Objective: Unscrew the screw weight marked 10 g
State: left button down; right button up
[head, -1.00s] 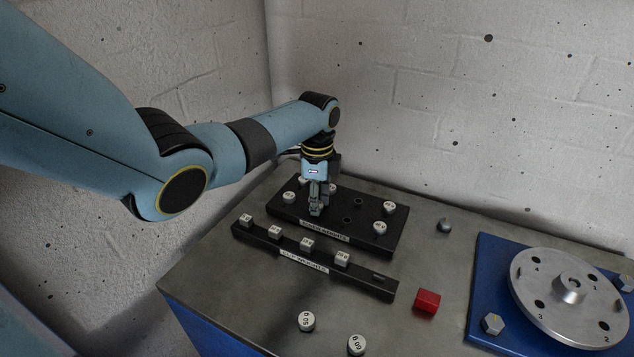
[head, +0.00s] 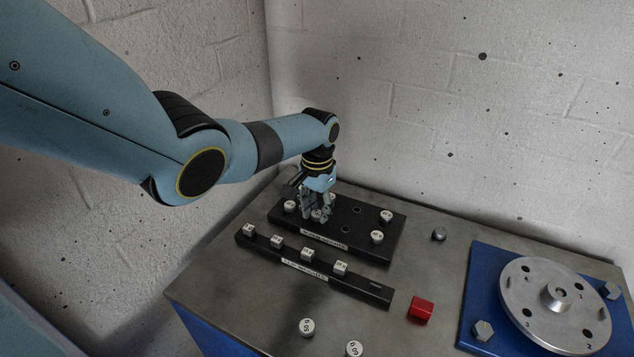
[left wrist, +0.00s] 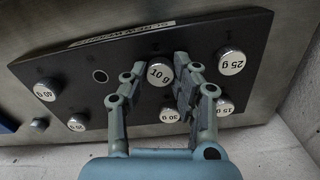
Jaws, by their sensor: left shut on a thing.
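The screw weight marked 10 g (left wrist: 160,74) is a pale round cap on the black screw-weight block (left wrist: 125,50). It sits between the fingers of my left gripper (left wrist: 157,72), which is shut on it. In the head view my left gripper (head: 316,213) points down at the left part of the block (head: 370,248), and its fingers partly hide the weight. My right gripper is not in view.
Other screw weights stand around the held one, including 25 g (left wrist: 231,62), 30 g (left wrist: 169,115) and 40 g (left wrist: 45,90). In front is a black rail (head: 375,290) of slip weights. A red block (head: 420,308) and a rotor disc (head: 535,325) lie to the right.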

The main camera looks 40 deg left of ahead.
pick_arm(q)
jog(key=n, duration=0.7)
jog(key=shift+n, duration=1.1)
jog(key=n, duration=0.4)
jog(key=shift+n, duration=0.4)
jog(key=n, duration=0.7)
jog(key=shift+r, duration=0.1)
jog(key=n, duration=0.3)
jog(key=shift+n, duration=0.3)
jog(key=n, duration=0.3)
